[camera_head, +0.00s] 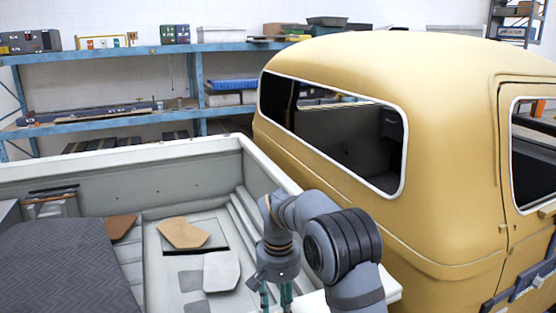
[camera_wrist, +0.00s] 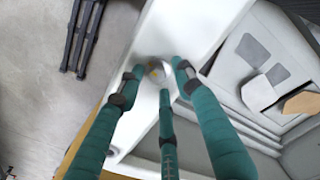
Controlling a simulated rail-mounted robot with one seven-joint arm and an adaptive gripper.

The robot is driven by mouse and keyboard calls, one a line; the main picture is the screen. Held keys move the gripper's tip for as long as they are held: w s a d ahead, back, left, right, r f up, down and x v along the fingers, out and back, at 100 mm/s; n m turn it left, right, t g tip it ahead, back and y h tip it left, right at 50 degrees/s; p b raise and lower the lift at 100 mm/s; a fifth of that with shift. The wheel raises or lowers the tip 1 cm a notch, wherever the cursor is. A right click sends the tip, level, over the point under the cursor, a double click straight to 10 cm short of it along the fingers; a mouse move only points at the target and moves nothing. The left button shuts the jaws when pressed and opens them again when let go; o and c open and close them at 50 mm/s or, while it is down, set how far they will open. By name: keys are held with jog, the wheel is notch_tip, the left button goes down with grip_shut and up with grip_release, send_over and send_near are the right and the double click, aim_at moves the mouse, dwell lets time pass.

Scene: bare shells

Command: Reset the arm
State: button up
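My gripper (camera_head: 275,298) hangs fingers-down at the near side wall of the pickup bed, at the lower middle of the head view. Its green fingers also show in the wrist view (camera_wrist: 158,80). They are spread apart, with gaps between the tips, so the gripper is open. A small, pale round thing (camera_wrist: 155,70) with a yellowish spot shows between the fingertips, over the white ledge. I cannot tell what it is or whether a finger touches it. My grey arm reaches in from the lower right of the head view, bent at the elbow.
The yellow cab (camera_head: 440,120) stands close on the right of my arm. The bed (camera_head: 120,165) holds tan and pale flat pieces and a dark patterned cover (camera_head: 65,270). A blue shelf (camera_head: 110,130) lines the back wall. A dark rack (camera_wrist: 82,35) lies on the floor.

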notch_tip(320, 180, up, 12)
notch_tip(320, 180, down, 13)
jog(key=shift+s+r, duration=0.1)
jog(key=shift+r, duration=0.1)
jog(key=m+b, duration=0.1)
jog(key=m, duration=0.1)
jog(key=shift+m, duration=0.4)
jog(key=m, duration=0.2)
jog(key=shift+d+r+m+b, duration=0.1)
jog(key=shift+m+b, duration=0.25)
jog(key=shift+m, duration=0.05)
jog(key=m, duration=0.4)
jog(key=shift+d+b, duration=0.1)
jog(key=shift+b, duration=0.3)
jog(key=m, duration=0.5)
jog(key=shift+b, duration=0.4)
jog(key=m, duration=0.5)
jog(key=shift+s+d+r, duration=0.1)
jog(key=shift+s, duration=0.05)
jog(key=shift+r, duration=0.15)
